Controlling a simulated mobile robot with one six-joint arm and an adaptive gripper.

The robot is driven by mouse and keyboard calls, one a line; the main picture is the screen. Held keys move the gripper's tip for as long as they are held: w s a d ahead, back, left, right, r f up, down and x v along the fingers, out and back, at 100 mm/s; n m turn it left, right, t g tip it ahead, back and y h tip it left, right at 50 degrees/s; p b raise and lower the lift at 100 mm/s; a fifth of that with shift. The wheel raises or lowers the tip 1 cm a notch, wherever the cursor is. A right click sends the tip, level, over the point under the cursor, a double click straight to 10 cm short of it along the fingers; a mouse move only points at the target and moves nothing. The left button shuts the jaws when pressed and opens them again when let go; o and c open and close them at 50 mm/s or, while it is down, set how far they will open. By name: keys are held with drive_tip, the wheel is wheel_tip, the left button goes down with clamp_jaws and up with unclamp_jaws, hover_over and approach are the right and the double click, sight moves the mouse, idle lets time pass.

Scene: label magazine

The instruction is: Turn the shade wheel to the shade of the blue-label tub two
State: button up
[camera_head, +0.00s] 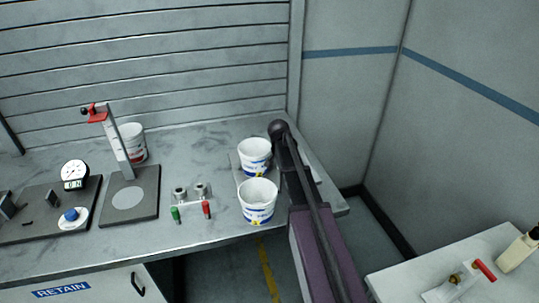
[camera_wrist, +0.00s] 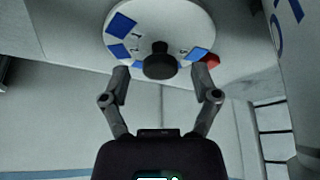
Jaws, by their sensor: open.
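In the wrist view the shade wheel (camera_wrist: 185,22) is a white disc with several blue patches near its rim, small dark marks and a dark central knob (camera_wrist: 160,64). A red piece (camera_wrist: 211,60) shows at its right edge. My gripper (camera_wrist: 160,74) is open, its fingertips on either side of the knob with gaps. In the head view two white tubs with blue labels stand one behind the other: the rear tub (camera_head: 254,149) and the front tub (camera_head: 257,203). Their label numbers are too small to read. The wheel cannot be made out in the head view.
A red-marked white tub (camera_head: 134,140) stands behind a ruled stand (camera_head: 118,150). Left are a dial gauge (camera_head: 74,172) and a blue-topped piece (camera_head: 72,215). Green (camera_head: 175,213) and red (camera_head: 206,208) handled tools lie mid-bench. A side table (camera_head: 400,285) is at right.

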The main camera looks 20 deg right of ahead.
drive_tip(key=shift+n, duration=0.4)
